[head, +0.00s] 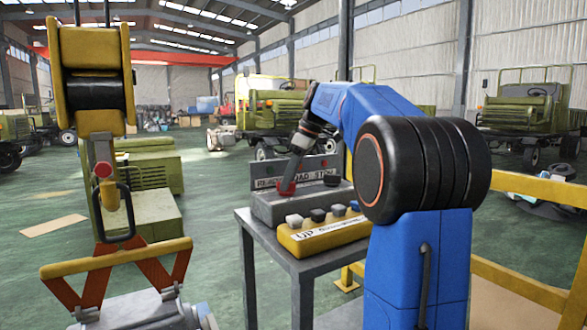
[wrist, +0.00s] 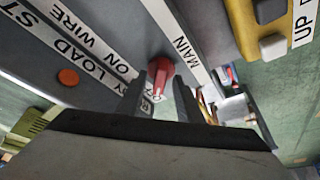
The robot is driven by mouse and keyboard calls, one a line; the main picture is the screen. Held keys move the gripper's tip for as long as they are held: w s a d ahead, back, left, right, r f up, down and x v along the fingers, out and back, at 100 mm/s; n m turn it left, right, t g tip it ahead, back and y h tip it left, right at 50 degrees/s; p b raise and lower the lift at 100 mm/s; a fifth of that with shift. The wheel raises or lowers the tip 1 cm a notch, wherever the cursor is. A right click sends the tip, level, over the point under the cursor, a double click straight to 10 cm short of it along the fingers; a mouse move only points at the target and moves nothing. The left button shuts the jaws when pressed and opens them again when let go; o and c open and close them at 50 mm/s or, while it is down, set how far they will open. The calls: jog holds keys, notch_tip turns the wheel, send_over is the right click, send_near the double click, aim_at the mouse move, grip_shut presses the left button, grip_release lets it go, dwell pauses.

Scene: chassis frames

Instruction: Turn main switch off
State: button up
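The main switch is a red knob (wrist: 161,72) beside a white label strip (wrist: 180,45) reading MAIN on a grey control box. In the head view the red of the switch (head: 286,188) shows at the left of the grey box (head: 272,210), partly hidden by my gripper (head: 291,178). In the wrist view my gripper (wrist: 158,92) has its two dark fingers apart, one on each side of the knob's near end. I cannot tell whether either finger touches it. The knob's handle points towards the gripper.
A yellow button box (head: 325,236) marked UP stands in front of the grey box on a grey table (head: 276,256). An orange round part (wrist: 68,77) sits on the panel near labels. Yellow railing (head: 520,285) is at right; a yellow hoist hook (head: 108,195) hangs at left.

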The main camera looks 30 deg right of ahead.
jog(key=v, duration=1.7)
jog(key=shift+r, duration=0.1)
